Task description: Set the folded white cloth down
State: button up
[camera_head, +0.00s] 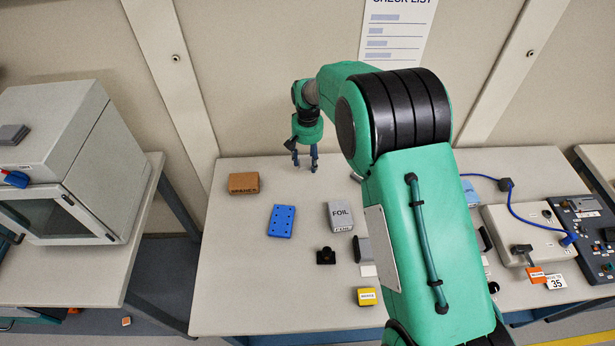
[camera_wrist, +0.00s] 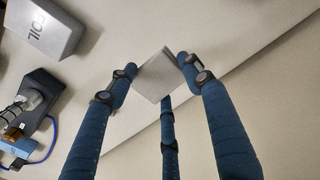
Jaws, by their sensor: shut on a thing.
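The folded white cloth (camera_wrist: 157,76) shows in the wrist view as a small pale square between the blue fingers. My gripper (camera_wrist: 161,79) is shut on it, with a finger at each side and one below in the picture. In the head view my gripper (camera_head: 305,163) points down over the back part of the table, right of the brown box. The cloth is too small to make out there. I cannot tell whether it touches the tabletop.
The table (camera_head: 240,285) has free room around the brown box (camera_head: 244,183), the blue perforated block (camera_head: 281,221) and the grey FOIL box (camera_head: 341,216). A black part (camera_head: 326,256) and a yellow box (camera_head: 367,297) stand nearer. The table's back edge runs close to my gripper.

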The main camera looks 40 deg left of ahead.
aim_at(307, 162)
jog(key=shift+f+b, duration=0.3)
jog(key=shift+f, duration=2.05)
jog(key=shift+f, duration=0.1)
jog(key=shift+f+b, duration=0.35)
jog(key=shift+f, duration=1.4)
jog(key=shift+f, duration=0.15)
jog(key=o, duration=0.8)
jog(key=shift+o, duration=0.2)
notch_tip(307, 162, up, 12)
jog(key=shift+r+p, duration=0.15)
jog(key=shift+p, duration=0.9)
